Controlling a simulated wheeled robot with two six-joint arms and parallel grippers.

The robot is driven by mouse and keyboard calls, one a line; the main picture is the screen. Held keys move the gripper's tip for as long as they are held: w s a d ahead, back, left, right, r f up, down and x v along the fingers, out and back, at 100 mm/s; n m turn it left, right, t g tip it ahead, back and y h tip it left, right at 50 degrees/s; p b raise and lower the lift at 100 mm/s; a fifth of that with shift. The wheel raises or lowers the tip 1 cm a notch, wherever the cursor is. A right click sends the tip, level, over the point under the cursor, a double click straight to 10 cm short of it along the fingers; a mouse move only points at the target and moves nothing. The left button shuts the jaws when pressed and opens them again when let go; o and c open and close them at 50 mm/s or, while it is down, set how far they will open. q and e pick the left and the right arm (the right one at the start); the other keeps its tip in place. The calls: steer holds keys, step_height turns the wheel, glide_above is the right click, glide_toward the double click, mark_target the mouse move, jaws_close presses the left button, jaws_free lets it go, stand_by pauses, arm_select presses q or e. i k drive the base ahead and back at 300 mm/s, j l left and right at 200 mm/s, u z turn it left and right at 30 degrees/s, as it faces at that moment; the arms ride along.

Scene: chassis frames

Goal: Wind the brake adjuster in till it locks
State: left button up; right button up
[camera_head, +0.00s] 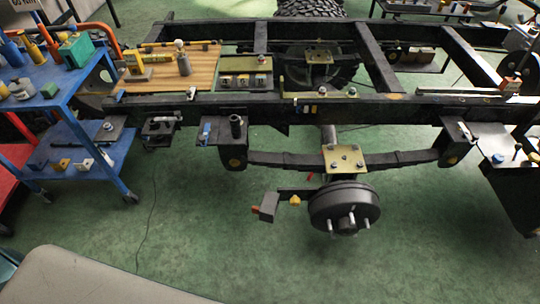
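A black brake drum (345,208) with several studs and a dark hub hangs at the near side of the chassis frame, below the leaf spring. Just left of it a dark bar carries a small yellow piece (295,201) and a dark grey block (269,207) with an orange-red end. I cannot tell for certain which part is the brake adjuster, or how far in it is wound. Neither of my grippers shows in this view.
The black chassis rail (380,107) runs across above the leaf spring (290,159). A blue tool cart (75,112) stands at the left. A wooden board (200,72) with tools lies on the frame. Green floor (200,230) is open around the drum. A thin cable crosses it.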

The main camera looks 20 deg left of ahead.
mark_target(295, 201)
steer(key=k+j+z, duration=0.15)
steer(key=k+j, duration=0.25)
steer(key=j, duration=0.3)
steer(key=k+j+z, duration=0.2)
steer(key=k+j, duration=0.25)
steer(key=j, duration=0.2)
steer(key=k+j+z, duration=0.15)
steer(key=k+j, duration=0.3)
steer(key=j, duration=0.15)
